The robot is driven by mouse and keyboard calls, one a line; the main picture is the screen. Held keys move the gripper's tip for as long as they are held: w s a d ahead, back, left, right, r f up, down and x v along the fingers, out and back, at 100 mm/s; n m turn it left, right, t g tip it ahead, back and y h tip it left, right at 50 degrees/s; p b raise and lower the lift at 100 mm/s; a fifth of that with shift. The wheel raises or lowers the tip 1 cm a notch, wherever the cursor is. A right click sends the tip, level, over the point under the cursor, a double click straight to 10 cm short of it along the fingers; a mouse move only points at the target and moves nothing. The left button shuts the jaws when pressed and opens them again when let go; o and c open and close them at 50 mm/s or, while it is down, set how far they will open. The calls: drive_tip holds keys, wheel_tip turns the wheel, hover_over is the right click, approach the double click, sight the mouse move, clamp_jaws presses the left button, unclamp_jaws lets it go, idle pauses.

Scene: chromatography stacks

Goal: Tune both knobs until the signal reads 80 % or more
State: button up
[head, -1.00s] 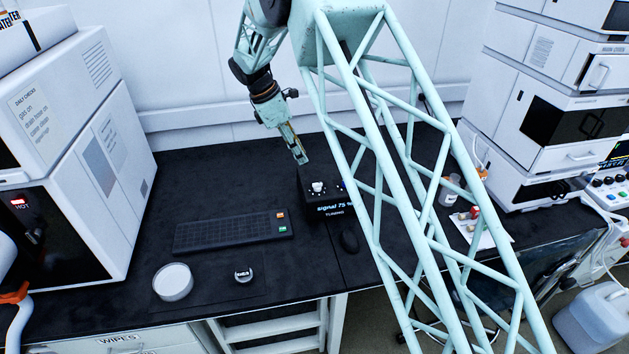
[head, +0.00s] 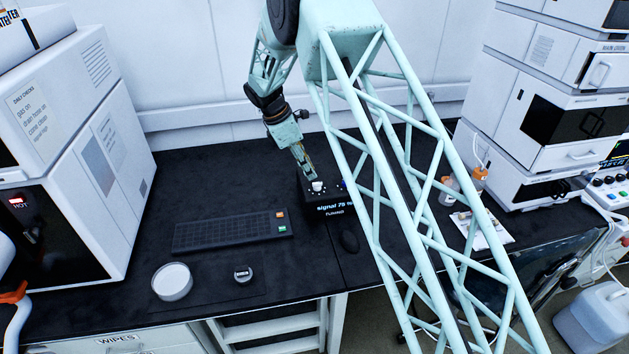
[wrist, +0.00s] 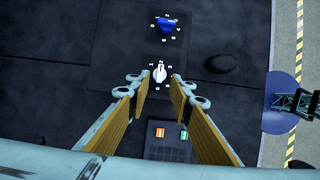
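The black tuning box (head: 335,209) stands on the bench and its display reads "signal 75 %", with the end partly hidden by my arm. Its white knob (head: 317,187) is at the box's left and also shows in the wrist view (wrist: 159,72). The blue knob (wrist: 166,25) lies beyond it in the wrist view; in the head view it is mostly hidden by my arm. My gripper (wrist: 158,85) is open, with its two tan-padded fingers apart and pointing at the white knob. In the head view my gripper (head: 312,178) is just above the white knob; contact cannot be told.
A black keypad (head: 228,232) lies left of the box and a dark mouse (head: 349,241) in front of it. A white round dish (head: 173,281) and a small round item (head: 243,274) are at the front left. Bottles (head: 479,179) stand at the right.

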sight(316, 183)
drive_tip(key=shift+x, duration=2.75)
clamp_jaws()
